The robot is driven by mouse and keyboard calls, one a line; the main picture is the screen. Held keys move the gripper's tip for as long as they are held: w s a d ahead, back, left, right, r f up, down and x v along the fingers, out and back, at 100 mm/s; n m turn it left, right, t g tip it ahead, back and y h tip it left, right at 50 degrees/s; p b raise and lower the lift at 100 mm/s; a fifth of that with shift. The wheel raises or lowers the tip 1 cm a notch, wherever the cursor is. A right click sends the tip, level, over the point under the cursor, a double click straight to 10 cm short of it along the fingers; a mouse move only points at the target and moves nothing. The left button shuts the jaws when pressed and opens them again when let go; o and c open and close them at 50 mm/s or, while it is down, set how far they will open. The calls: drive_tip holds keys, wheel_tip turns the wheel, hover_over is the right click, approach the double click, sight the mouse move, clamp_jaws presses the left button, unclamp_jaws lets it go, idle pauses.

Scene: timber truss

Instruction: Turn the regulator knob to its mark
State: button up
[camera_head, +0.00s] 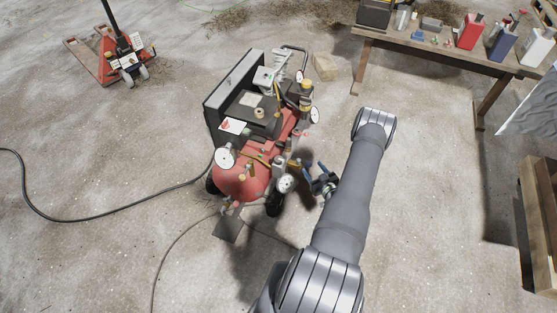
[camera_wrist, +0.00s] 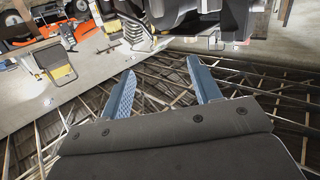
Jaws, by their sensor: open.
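The red compressor (camera_head: 240,178) stands on the floor near the middle of the head view, with white round gauges (camera_head: 285,183), brass fittings and small valves at its front end. I cannot tell which small part is the regulator knob, and its mark is not readable. My gripper (camera_head: 317,179) is just right of the front gauge, apart from it as far as I can tell. In the wrist view my gripper (camera_wrist: 160,69) has its two blue fingers wide apart with nothing between them. A dark body with metal parts (camera_wrist: 190,15) fills the top of that view, beyond the fingertips.
A wooden workbench (camera_head: 445,50) with cans and bottles stands at the back right. A red pallet jack (camera_head: 110,50) is at the back left. A black hose (camera_head: 90,215) runs across the floor to the left. Stacked timber (camera_head: 540,220) lies at the right edge.

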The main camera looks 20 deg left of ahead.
sight(281, 163)
drive_tip(key=s+a+f+y, duration=0.2)
drive_tip(key=s+a+f, duration=0.1)
drive_tip(key=s+f, duration=0.3)
drive_tip(key=shift+g, duration=0.3)
drive_tip(key=x, duration=0.5)
drive_tip(key=r+x, duration=0.1)
drive_tip(key=x, duration=0.5)
drive_tip(key=s+x, duration=0.1)
drive_tip(key=x, duration=0.4)
drive_tip(key=shift+w+a+r, duration=0.15)
drive_tip(key=shift+w+a, duration=0.1)
drive_tip(key=shift+a, duration=0.45)
drive_tip(key=c, duration=1)
